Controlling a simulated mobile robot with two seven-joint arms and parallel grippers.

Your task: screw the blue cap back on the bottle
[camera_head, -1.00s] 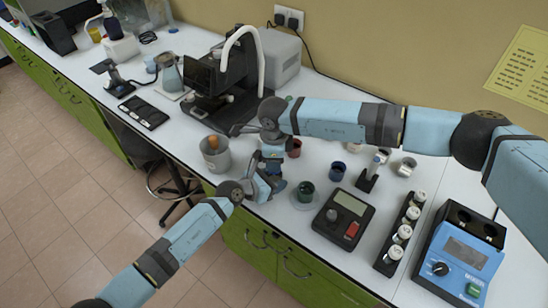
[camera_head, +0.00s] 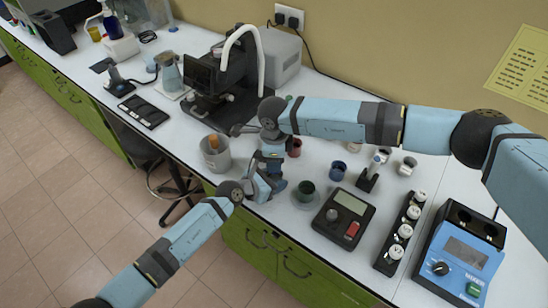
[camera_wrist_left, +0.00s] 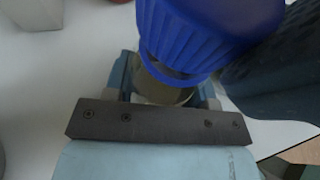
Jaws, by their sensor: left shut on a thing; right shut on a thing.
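In the left wrist view, the ribbed blue cap (camera_wrist_left: 205,35) fills the upper middle. Directly below it is the top of the bottle (camera_wrist_left: 165,93), partly hidden by the cap. My left gripper (camera_head: 262,187) is shut on the bottle at the counter's front edge. My right gripper (camera_head: 270,160) is just above it and shut on the cap; a dark part of it shows beside the cap in the wrist view. Cap and bottle appear lined up, but whether the threads are engaged cannot be seen. The grippers mostly hide both in the head view.
A grey bin (camera_head: 215,158) stands left of the grippers. To the right are a dark green cup (camera_head: 306,190), a dark scale (camera_head: 343,217), a vial rack (camera_head: 399,240) and a blue device (camera_head: 462,255). A microscope (camera_head: 225,85) stands behind.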

